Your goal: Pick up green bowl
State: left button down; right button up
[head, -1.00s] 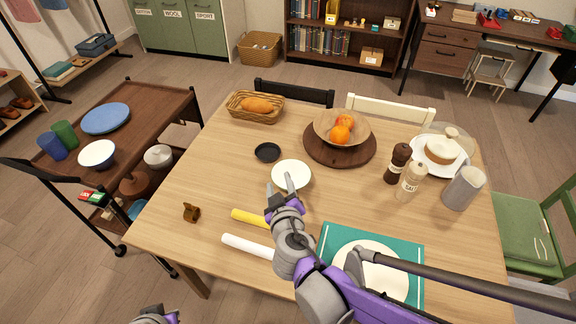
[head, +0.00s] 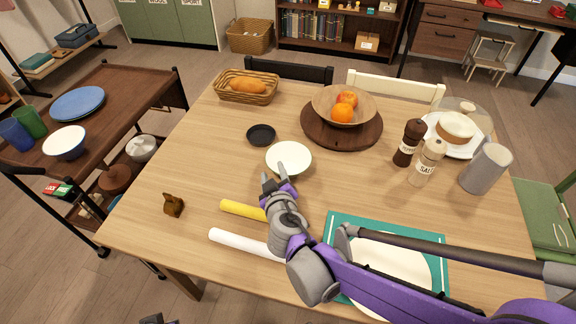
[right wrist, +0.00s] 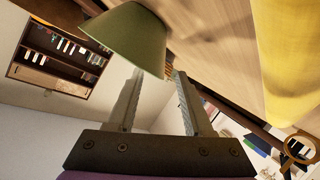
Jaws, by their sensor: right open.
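The green bowl (head: 289,157) stands upright on the wooden table, its pale inside showing in the head view. Its green outer wall (right wrist: 124,34) fills the upper left of the right wrist view. My right gripper (head: 275,176) is open at the bowl's near side. In the right wrist view, the bowl's rim shows at the tips of the open fingers (right wrist: 155,75); I cannot tell whether they touch it. A small part of what looks like my left gripper (head: 157,320) shows at the bottom edge of the head view; its jaws are cut off.
A black dish (head: 261,135) lies left of the bowl, and a wooden board (head: 362,137) with a fruit bowl (head: 325,101) stands behind right. A yellow roll (head: 243,210) and a white roll (head: 238,243) lie near my right wrist. The table's left part is mostly clear.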

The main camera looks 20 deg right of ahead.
aim_at(272, 166)
jog(key=b+x, duration=0.1)
jog(key=x, duration=0.4)
jog(key=shift+w+d+f+b, duration=0.1)
jog(key=shift+d+f+b, duration=0.15)
jog(key=shift+b, duration=0.15)
jog(key=shift+r, duration=0.15)
jog(key=shift+c, duration=0.2)
grip_shut()
dwell(0.7)
